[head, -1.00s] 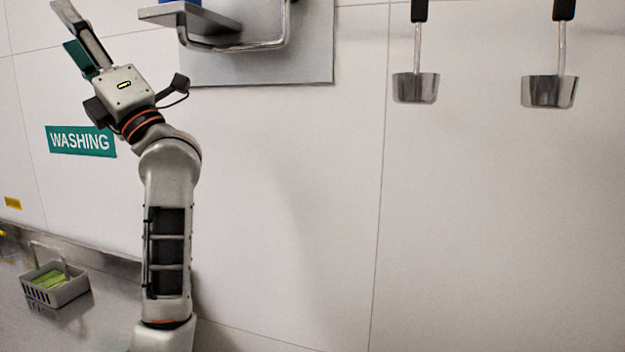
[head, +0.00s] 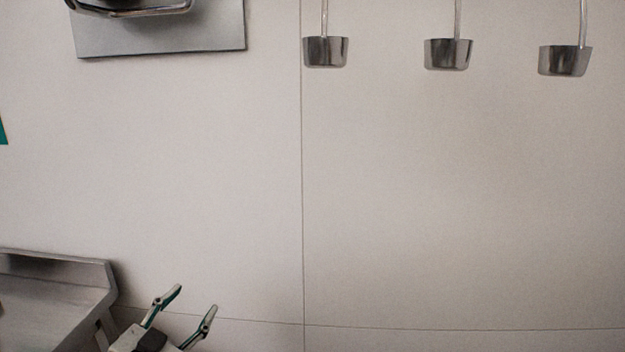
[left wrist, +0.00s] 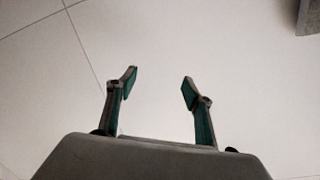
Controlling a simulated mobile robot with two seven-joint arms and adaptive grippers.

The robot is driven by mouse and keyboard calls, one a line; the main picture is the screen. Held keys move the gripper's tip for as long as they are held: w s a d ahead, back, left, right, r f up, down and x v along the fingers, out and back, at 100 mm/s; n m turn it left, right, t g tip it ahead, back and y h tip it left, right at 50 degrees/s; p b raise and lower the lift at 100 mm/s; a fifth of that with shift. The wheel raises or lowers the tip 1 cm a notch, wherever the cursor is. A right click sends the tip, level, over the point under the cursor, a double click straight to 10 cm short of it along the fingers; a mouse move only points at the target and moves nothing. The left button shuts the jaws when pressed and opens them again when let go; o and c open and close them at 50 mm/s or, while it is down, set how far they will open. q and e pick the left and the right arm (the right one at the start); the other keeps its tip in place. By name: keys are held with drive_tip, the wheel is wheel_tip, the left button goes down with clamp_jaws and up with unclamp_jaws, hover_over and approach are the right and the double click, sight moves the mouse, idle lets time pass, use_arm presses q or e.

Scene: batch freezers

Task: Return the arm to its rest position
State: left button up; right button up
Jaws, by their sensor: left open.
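My left gripper (head: 192,306) shows at the bottom of the head view, left of the middle, with its two fingers pointing up and spread apart. Most of its arm is below the picture's edge. My right gripper shows in neither view.
A metal counter end (head: 60,300) stands at lower left, left of my gripper. A grey wall plate (head: 165,38) with a metal bracket is at upper left. Steel ladles (head: 448,54) hang along the top right. The wall between is bare.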

use_arm(q)
drive_tip(key=s+a+f+g+y, duration=0.2)
drive_tip(key=s+f, duration=0.3)
drive_tip(key=f, duration=0.2)
drive_tip(key=s+a+f+g+y, duration=0.1)
drive_tip(key=s+a+f+g, duration=0.2)
drive_tip(key=s+f, duration=0.3)
drive_tip(key=s+a+f+g+y, duration=0.2)
drive_tip(key=s+a+f, duration=0.2)
drive_tip(key=s, duration=0.3)
drive_tip(key=s+a+f+g+y, duration=0.2)
drive_tip(key=s+a+f+g, duration=0.15)
drive_tip(key=s, duration=0.25)
drive_tip(key=w+d+f+n+t+h, duration=0.1)
drive_tip(key=d+f+t+h, duration=0.3)
drive_tip(key=d+f, duration=1)
drive_tip(key=d+n+h, duration=0.1)
drive_tip(key=d+h, duration=0.2)
drive_tip(key=shift+w, duration=0.35)
drive_tip(key=shift+t, duration=0.25)
